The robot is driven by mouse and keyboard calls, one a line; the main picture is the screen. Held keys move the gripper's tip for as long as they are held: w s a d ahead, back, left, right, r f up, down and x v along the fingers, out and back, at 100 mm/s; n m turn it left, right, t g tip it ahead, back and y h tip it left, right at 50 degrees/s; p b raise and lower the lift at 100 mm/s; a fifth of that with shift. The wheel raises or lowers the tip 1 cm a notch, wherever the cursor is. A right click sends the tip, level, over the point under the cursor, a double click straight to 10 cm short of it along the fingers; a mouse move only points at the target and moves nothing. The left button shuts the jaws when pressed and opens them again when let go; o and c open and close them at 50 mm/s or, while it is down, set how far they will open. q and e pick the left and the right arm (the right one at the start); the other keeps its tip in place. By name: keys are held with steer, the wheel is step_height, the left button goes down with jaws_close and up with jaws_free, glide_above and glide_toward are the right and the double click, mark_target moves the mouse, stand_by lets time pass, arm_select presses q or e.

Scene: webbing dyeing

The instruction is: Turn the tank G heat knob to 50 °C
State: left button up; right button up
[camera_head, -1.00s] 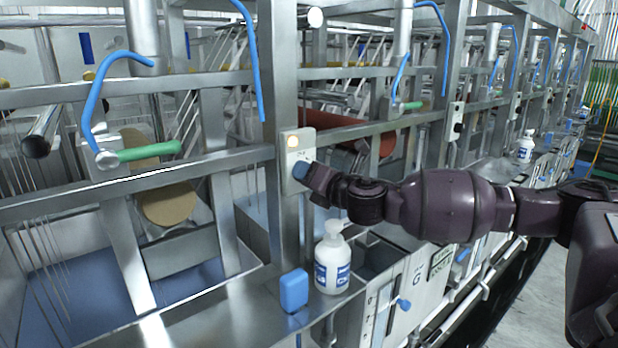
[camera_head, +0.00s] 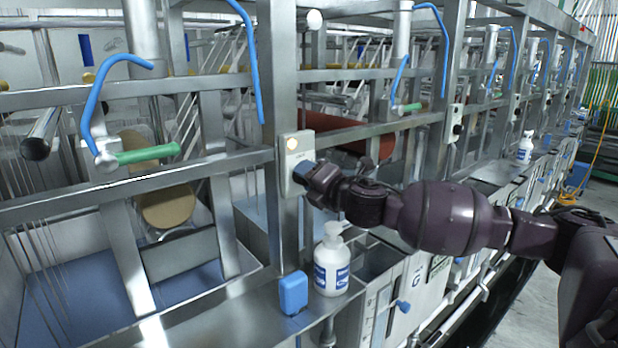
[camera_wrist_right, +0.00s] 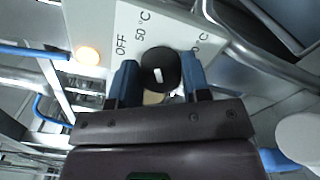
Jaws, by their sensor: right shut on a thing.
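The heat knob (camera_wrist_right: 159,70) is black and round with a white mark, on a pale control box (camera_head: 291,158) fixed to a steel post. The right wrist view shows "OFF", "50 °C" and a third, partly hidden marking around it. An amber lamp (camera_head: 293,144) on the box is lit; it also shows in the right wrist view (camera_wrist_right: 88,55). My right gripper (camera_head: 302,173) is at the box, and its blue fingertips (camera_wrist_right: 158,80) are on both sides of the knob, shut on it. In the head view the gripper hides the knob. My left gripper is not in view.
A white pump bottle (camera_head: 332,262) and a blue block (camera_head: 293,292) stand on the steel ledge below my right gripper. A panel marked G (camera_head: 418,285) is lower right. Steel rails and blue hooked handles (camera_head: 98,105) surround the box.

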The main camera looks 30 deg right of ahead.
steer(key=o, duration=0.9)
steer(key=shift+s+d+b, duration=0.15)
steer(key=shift+s+b, duration=0.2)
steer(key=shift+s, duration=1.45)
steer(key=shift+s+d+b, duration=0.15)
steer(key=shift+s+b, duration=0.15)
steer(key=shift+s, duration=1.5)
steer(key=shift+s+d+b, duration=0.15)
steer(key=shift+s+b, duration=0.2)
steer(key=shift+s, duration=1.45)
